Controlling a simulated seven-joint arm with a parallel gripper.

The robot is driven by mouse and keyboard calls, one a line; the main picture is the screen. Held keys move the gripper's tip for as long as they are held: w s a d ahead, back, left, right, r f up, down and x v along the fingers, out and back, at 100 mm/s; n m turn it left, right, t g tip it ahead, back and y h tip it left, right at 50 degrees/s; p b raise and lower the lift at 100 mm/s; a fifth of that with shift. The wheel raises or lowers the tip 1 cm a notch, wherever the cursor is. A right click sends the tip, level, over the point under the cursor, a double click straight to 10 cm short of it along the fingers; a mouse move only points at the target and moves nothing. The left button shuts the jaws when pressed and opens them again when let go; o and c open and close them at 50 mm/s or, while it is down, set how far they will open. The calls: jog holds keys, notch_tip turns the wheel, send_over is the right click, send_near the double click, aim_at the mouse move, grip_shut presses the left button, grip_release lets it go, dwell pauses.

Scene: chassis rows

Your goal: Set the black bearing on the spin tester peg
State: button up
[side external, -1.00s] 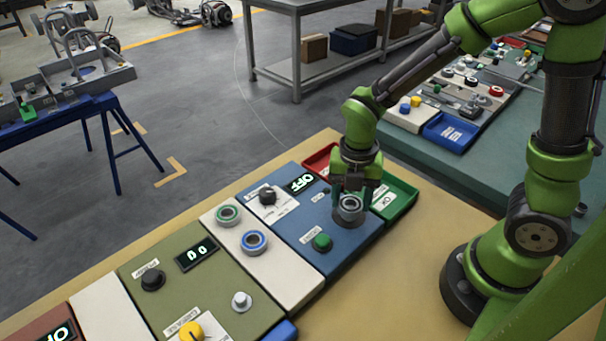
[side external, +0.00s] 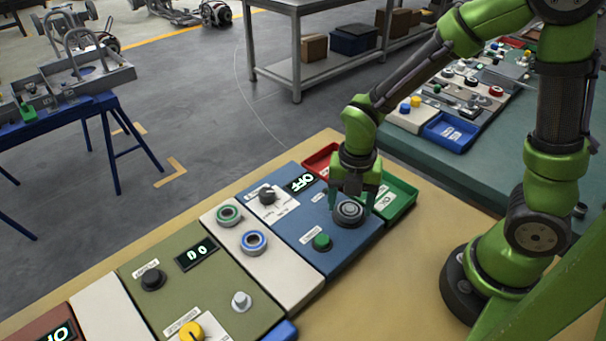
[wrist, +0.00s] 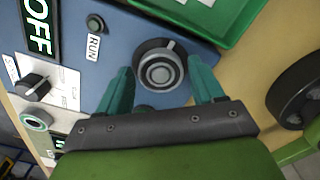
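The black bearing (side external: 349,213) is a dark ring with a grey centre. It sits at the round seat of the blue spin tester panel (side external: 290,236), near its right end. In the wrist view the bearing (wrist: 160,74) lies flat between my fingers; the peg itself is hard to make out. My gripper (side external: 352,203) is open just above the bearing. In the wrist view its two teal fingers (wrist: 163,80) stand on either side of the bearing with gaps. The tester's display (side external: 300,183) reads OFF.
The tester has a black knob (side external: 267,196) and a green button (side external: 322,241). A green-ringed bearing (side external: 219,214) and a blue-ringed bearing (side external: 244,241) sit on the white panel to the left. A green tray (side external: 408,198) and a red tray (side external: 318,160) stand close to the gripper.

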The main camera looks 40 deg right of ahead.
jog(key=shift+o, duration=1.2)
jog(key=shift+r, duration=0.1)
notch_tip(320, 180, up, 17)
notch_tip(320, 180, up, 7)
dwell(0.3)
dwell(0.6)
